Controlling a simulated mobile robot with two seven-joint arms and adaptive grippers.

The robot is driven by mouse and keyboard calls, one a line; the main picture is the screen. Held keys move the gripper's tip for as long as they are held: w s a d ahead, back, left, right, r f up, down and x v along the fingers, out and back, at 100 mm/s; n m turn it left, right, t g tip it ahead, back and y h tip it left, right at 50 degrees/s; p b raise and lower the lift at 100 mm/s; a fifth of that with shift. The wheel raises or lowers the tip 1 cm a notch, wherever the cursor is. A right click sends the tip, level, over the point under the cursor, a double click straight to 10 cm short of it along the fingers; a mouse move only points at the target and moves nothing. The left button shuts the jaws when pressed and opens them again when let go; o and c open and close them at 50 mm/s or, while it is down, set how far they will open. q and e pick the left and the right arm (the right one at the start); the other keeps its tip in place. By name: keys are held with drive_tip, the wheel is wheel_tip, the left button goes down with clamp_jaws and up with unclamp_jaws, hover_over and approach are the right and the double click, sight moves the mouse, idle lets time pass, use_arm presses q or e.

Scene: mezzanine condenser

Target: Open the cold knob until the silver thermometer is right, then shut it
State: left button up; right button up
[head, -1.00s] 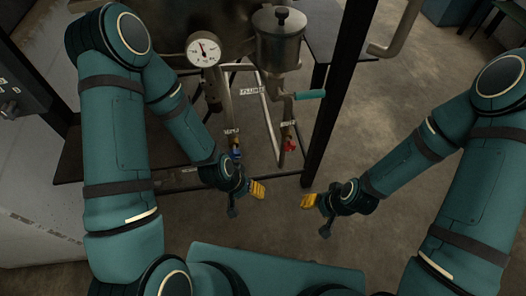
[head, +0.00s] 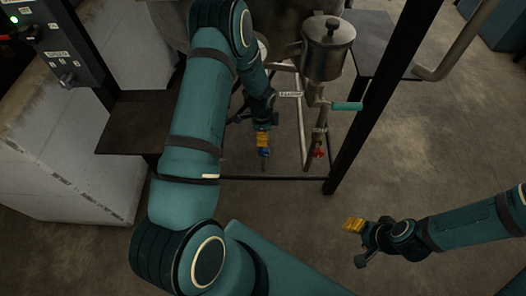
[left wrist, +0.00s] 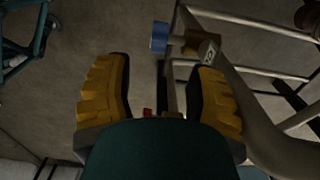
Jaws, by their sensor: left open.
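The blue knob, which I take as the cold one, (head: 264,152) is on a thin pipe low on the frame. It also shows in the left wrist view (left wrist: 159,37), ahead of and between the fingertips. My left gripper (head: 262,138) has its yellow fingers close above the knob in the head view. In the left wrist view the fingers (left wrist: 160,70) are spread, with nothing held between them. The thermometer (head: 262,48) is almost wholly covered by my left arm; its reading is hidden. My right gripper (head: 354,225) is over bare floor; its finger gap is unclear.
A red knob (head: 318,153) hangs on the neighbouring pipe, right of the blue one. A teal-handled lever (head: 347,106) sits below a lidded steel pot (head: 327,48). A black frame post (head: 378,95) stands to the right. Open floor lies in front.

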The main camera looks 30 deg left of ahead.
sight(262, 149)
use_arm(q)
wheel_tip(262, 149, down, 12)
drive_tip(key=shift+r+b, duration=0.1)
drive_tip(key=shift+b, duration=1.15)
clamp_jaws()
